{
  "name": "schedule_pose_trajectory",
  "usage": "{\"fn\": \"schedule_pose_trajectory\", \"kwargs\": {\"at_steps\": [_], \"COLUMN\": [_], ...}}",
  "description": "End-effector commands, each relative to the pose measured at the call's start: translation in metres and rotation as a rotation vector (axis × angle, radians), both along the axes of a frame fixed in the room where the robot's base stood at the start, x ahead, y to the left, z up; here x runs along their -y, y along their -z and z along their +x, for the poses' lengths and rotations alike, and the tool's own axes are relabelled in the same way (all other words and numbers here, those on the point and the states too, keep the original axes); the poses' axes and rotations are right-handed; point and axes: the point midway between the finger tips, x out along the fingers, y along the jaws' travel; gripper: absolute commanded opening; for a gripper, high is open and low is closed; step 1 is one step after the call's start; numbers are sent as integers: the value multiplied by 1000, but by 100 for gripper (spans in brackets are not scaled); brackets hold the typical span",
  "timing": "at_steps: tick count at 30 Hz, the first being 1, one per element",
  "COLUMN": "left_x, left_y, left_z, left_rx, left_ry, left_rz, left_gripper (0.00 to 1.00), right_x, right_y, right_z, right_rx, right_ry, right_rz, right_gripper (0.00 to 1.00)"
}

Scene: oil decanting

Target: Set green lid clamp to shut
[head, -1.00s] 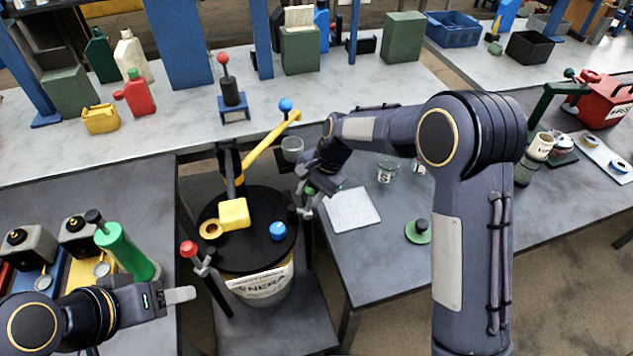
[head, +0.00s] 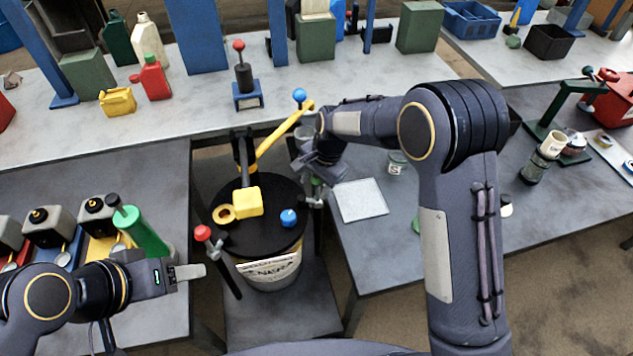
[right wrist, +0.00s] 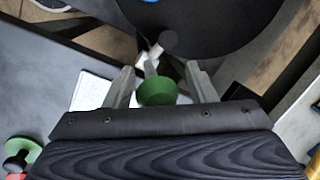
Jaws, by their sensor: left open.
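The drum (head: 272,264) stands on a low stand, with a black lid (head: 262,232) on top. The green lid clamp (head: 317,184) is at the lid's right edge, partly hidden by my right gripper (head: 318,172). In the right wrist view its round green knob (right wrist: 157,93) lies between the two spread fingers of my right gripper (right wrist: 160,85), with gaps on both sides. Whether the clamp is open or shut is unclear. My left gripper (head: 190,272) is open and empty, left of the drum.
A red-knobbed clamp (head: 203,233) stands out at the lid's left edge. A blue knob (head: 289,217), a yellow block (head: 248,202) and a yellow lever (head: 285,133) are on or above the lid. A pale pad (head: 361,200) lies on the right table.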

Motion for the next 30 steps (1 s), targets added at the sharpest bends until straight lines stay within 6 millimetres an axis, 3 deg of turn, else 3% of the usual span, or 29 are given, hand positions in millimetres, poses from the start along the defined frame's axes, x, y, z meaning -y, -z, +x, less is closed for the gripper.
{"fn": "schedule_pose_trajectory", "kwargs": {"at_steps": [11, 24, 30], "left_x": [0, 0, 0], "left_y": [1, 12, 12], "left_z": [0, 0, 0], "left_rx": [0, 0, 0], "left_ry": [0, 0, 0], "left_rz": [0, 0, 0], "left_gripper": [55, 55, 55], "right_x": [2, 15, 17], "right_y": [-5, -69, -76], "right_z": [0, -3, -4], "right_rx": [0, 2, -1], "right_ry": [1, 0, 1], "right_rz": [0, 1, -1], "right_gripper": [55, 55, 55]}}
